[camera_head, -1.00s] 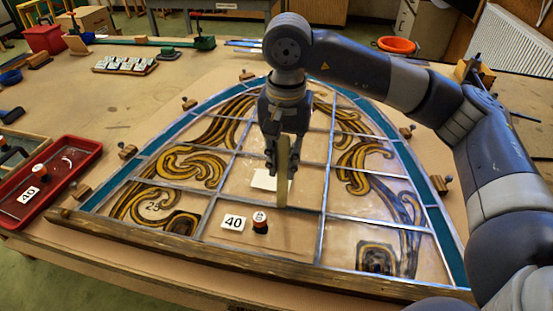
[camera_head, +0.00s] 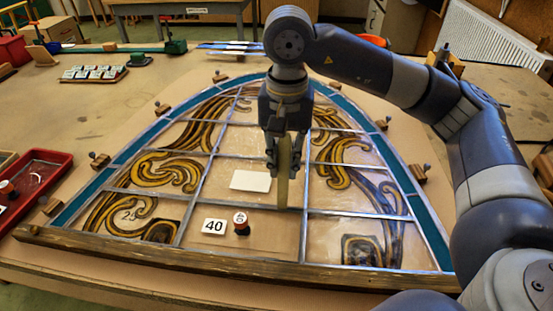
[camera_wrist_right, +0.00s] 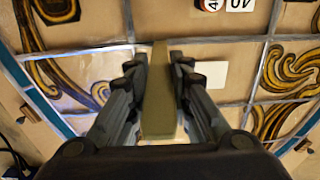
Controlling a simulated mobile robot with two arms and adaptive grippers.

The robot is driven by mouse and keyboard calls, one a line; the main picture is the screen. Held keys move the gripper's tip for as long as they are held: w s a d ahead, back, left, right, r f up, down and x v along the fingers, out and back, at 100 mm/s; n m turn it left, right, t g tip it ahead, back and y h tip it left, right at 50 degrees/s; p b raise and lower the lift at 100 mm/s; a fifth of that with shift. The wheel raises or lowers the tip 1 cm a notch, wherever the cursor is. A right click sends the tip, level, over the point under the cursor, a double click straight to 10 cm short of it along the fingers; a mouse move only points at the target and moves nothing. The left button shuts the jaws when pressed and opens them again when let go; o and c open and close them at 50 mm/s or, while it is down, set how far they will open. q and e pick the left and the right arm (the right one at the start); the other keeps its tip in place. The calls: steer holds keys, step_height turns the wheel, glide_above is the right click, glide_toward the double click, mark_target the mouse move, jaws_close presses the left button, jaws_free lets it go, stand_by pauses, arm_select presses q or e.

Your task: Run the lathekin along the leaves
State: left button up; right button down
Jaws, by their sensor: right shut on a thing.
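The leaded panel (camera_head: 230,160) lies flat on the bench, its pointed end away from me, with painted scrolls and lead strips. My right gripper (camera_head: 284,150) is shut on the lathekin (camera_head: 283,185), a flat wooden stick held upright over the panel's middle. In the right wrist view the lathekin (camera_wrist_right: 160,95) sits between the fingers (camera_wrist_right: 158,75), its far end by a lead strip (camera_wrist_right: 75,52). I cannot tell whether its tip touches the lead. My left gripper is not in view.
A wooden batten (camera_head: 180,258) runs along the near edge. Wooden blocks surround the panel. A red tray (camera_head: 35,180) stands at left.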

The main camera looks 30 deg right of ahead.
steer(key=s+d+b, duration=0.1)
steer(key=d, duration=0.1)
steer(key=s+d, duration=0.1)
steer(key=shift+s+d+b, duration=0.3)
steer(key=shift+d+b, duration=0.05)
steer(key=shift+d, duration=0.05)
stand_by(0.5)
steer(key=shift+r, duration=0.1)
step_height(320, 180, up, 5)
steer(key=p, duration=0.3)
stand_by(1.1)
